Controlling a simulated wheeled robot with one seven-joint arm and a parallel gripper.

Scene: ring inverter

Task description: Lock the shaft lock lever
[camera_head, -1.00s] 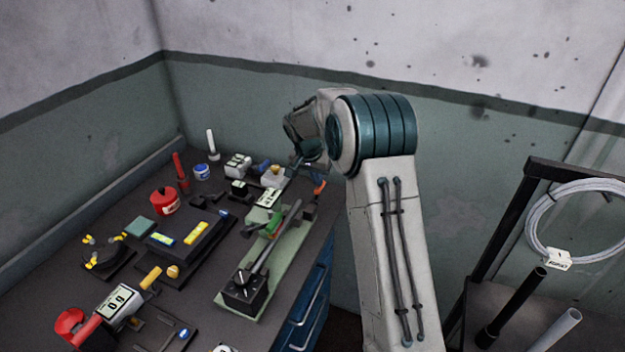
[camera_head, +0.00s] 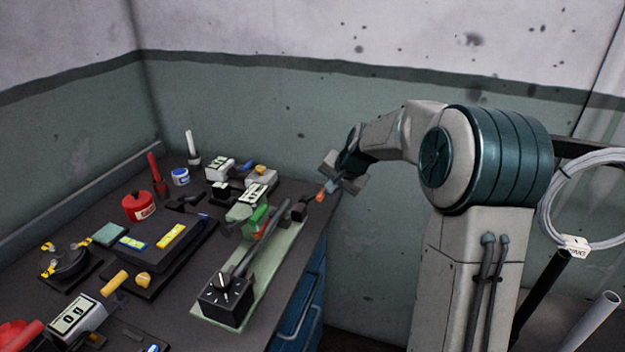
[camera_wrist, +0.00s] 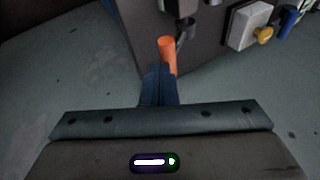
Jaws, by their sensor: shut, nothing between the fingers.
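The lever's orange handle (camera_head: 320,196) sticks out at the far right end of the shaft fixture, by the bench edge. In the wrist view the orange handle (camera_wrist: 167,52) stands just beyond my fingertips, beside a dark grey part. A long grey shaft (camera_head: 264,240) runs from that end to a black block with a dial (camera_head: 226,298). My gripper (camera_head: 333,187) is beside the handle, on its outer right side. In the wrist view my gripper (camera_wrist: 159,72) is shut and empty. Its tips overlap the handle's near end in the picture; I cannot tell whether they touch.
The fixture's pale green base plate (camera_head: 276,277) lies along the bench's right edge. A green part (camera_head: 256,219), small meters (camera_head: 252,194) and a red pot (camera_head: 138,206) crowd the bench to the left. Blue drawers (camera_head: 300,312) are below; the space right of the edge is open.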

